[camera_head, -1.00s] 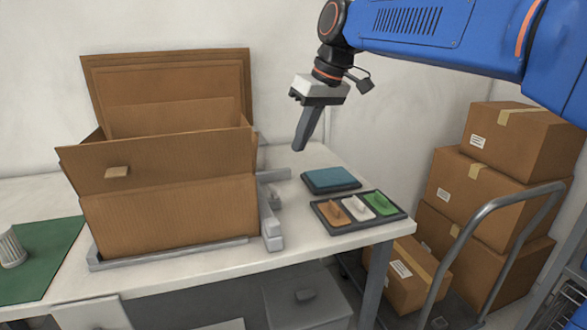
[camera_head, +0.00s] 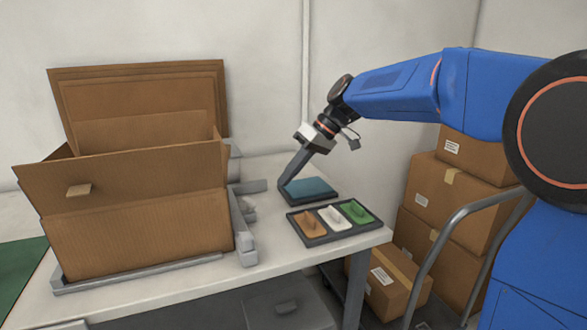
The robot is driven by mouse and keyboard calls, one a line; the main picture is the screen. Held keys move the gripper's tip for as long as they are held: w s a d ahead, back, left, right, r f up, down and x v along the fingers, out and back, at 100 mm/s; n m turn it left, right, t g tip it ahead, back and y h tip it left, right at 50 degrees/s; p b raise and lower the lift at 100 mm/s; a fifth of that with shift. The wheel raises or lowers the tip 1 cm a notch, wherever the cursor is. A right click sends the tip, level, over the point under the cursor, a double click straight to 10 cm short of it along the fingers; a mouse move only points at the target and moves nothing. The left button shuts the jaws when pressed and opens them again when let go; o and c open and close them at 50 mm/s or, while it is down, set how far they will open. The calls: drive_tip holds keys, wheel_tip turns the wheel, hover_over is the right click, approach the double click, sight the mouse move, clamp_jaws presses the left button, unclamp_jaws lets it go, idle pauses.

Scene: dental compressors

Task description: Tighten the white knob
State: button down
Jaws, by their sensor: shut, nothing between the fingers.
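A dark tray (camera_head: 316,241) on the right end of the table holds three small pieces side by side. The white knob (camera_head: 336,217) sits in the middle, between an orange one (camera_head: 311,224) and a green one (camera_head: 357,211). My gripper (camera_head: 284,184) is shut and empty. It points down and to the left, and in the picture its tip overlaps the left edge of a blue pad (camera_head: 310,188) behind the tray. I cannot tell whether it touches the pad.
A large open cardboard box (camera_head: 135,235) stands in a grey frame (camera_head: 247,232) at the left of the table (camera_head: 190,287). Stacked cartons (camera_head: 455,200) and a cart with a grey handle (camera_head: 450,230) are to the right. A green mat (camera_head: 20,275) lies at far left.

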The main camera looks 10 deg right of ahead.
sight(255, 205)
drive_tip(key=x, duration=0.4)
drive_tip(key=shift+a+f, duration=0.25)
drive_tip(key=shift+f, duration=0.05)
drive_tip(key=shift+s+a, duration=0.95)
drive_tip(key=shift+a, duration=0.25)
drive_tip(key=shift+s+a, duration=0.3)
drive_tip(key=shift+a, duration=0.1)
drive_tip(key=shift+s+a+m+t, duration=0.25)
drive_tip(key=shift+s+m+t, duration=0.15)
drive_tip(key=shift+s+m, duration=0.1)
drive_tip(key=shift+s+a+m+t, duration=0.15)
drive_tip(key=shift+m+t, duration=0.1)
drive_tip(key=shift+m, duration=0.2)
drive_tip(key=shift+s+d+m+t, duration=0.15)
drive_tip(key=shift+m+t, duration=0.1)
drive_tip(key=shift+m, duration=0.2)
drive_tip(key=shift+s+a, duration=0.2)
drive_tip(key=shift+a, duration=0.05)
drive_tip(key=shift+f, duration=0.1)
